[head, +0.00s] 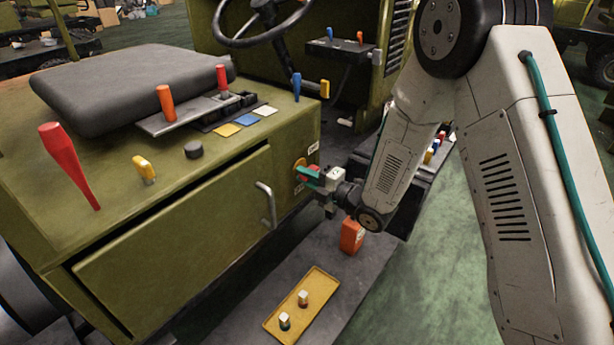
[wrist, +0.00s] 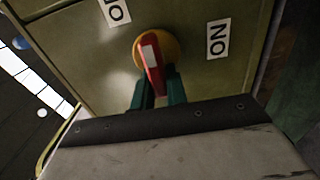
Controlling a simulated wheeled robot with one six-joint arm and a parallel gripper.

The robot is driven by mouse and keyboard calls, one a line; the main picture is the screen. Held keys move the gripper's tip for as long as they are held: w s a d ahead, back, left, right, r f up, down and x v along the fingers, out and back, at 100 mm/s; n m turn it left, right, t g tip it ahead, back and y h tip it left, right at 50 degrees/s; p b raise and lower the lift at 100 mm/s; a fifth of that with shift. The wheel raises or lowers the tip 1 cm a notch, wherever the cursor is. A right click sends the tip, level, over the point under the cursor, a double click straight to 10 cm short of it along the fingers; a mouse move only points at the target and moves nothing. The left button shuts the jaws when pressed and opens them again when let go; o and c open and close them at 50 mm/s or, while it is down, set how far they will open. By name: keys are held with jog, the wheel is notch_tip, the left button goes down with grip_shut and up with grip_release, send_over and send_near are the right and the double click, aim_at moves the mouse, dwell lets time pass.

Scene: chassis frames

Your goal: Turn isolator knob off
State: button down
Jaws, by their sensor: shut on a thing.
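The isolator knob (wrist: 153,66) is a red handle with a pale patch, on a yellow round plate (wrist: 172,46) on the olive end panel. In the wrist view, one partly cut-off white label (wrist: 115,12) is above left of it, and a label reading ON sideways (wrist: 218,39) is to its right. The handle points down in that view, between the green fingers of my gripper (wrist: 158,88), which are shut on it. In the head view, my gripper (head: 309,174) is at the panel, hiding most of the knob; the yellow plate (head: 299,164) shows behind it.
A drawer front with a grey handle (head: 266,204) is left of the knob. Levers, including a large red one (head: 69,160), stand on the cabinet top. An orange-red box (head: 352,236) and a yellow tray (head: 302,305) are below. Green floor is open at right.

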jog(key=shift+s+f, duration=0.1)
jog(key=shift+f, duration=0.05)
dwell(0.3)
jog(key=c, duration=1.4)
grip_release()
jog(key=shift+a, duration=0.1)
jog(key=shift+s+d, duration=0.2)
jog(key=shift+d, duration=0.3)
jog(key=v, duration=0.7)
jog(key=shift+s+a, duration=0.1)
